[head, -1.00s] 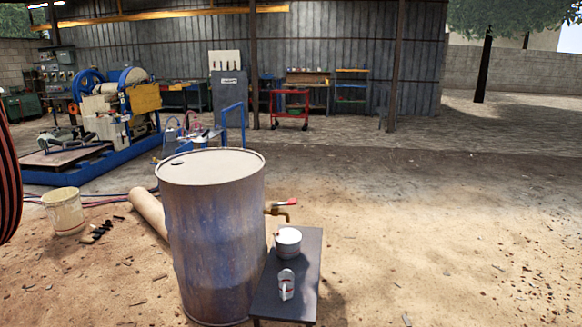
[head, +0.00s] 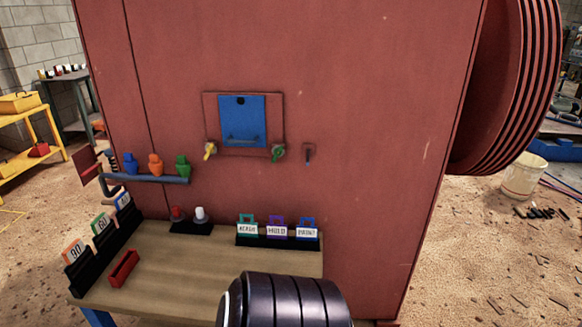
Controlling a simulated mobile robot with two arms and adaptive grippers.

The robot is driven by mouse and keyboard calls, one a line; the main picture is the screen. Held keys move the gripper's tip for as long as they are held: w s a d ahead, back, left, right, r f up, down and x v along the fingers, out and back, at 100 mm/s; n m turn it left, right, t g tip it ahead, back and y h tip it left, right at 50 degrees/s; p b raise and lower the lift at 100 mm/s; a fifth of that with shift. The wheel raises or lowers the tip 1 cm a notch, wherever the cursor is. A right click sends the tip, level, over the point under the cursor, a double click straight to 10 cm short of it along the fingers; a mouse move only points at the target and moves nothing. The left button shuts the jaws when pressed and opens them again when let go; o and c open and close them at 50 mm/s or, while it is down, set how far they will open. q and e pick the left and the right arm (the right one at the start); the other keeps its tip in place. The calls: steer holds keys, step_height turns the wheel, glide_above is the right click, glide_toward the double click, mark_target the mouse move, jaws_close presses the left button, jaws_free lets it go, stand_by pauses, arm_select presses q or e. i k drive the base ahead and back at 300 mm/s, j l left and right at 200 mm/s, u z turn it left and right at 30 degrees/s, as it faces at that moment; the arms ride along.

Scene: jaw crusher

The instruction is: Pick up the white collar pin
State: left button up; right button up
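The white collar pin (head: 200,215) stands upright in a small black holder (head: 192,228) at the back of the wooden bench, against the red machine. A red pin (head: 177,213) stands just left of it in the same holder. A dark ribbed part of one of my arms shows at the bottom middle, in front of the bench. Neither gripper shows in the head view.
The bench top (head: 190,265) is mostly clear. A black rack (head: 276,240) with teal, purple and blue labelled tags stands right of the pins. Numbered blocks (head: 101,230) line the left edge, near a red tray (head: 124,268). A blue rail (head: 146,177) holds coloured pieces above.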

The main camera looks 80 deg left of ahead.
mark_target(201, 217)
steer(key=u, duration=3.35)
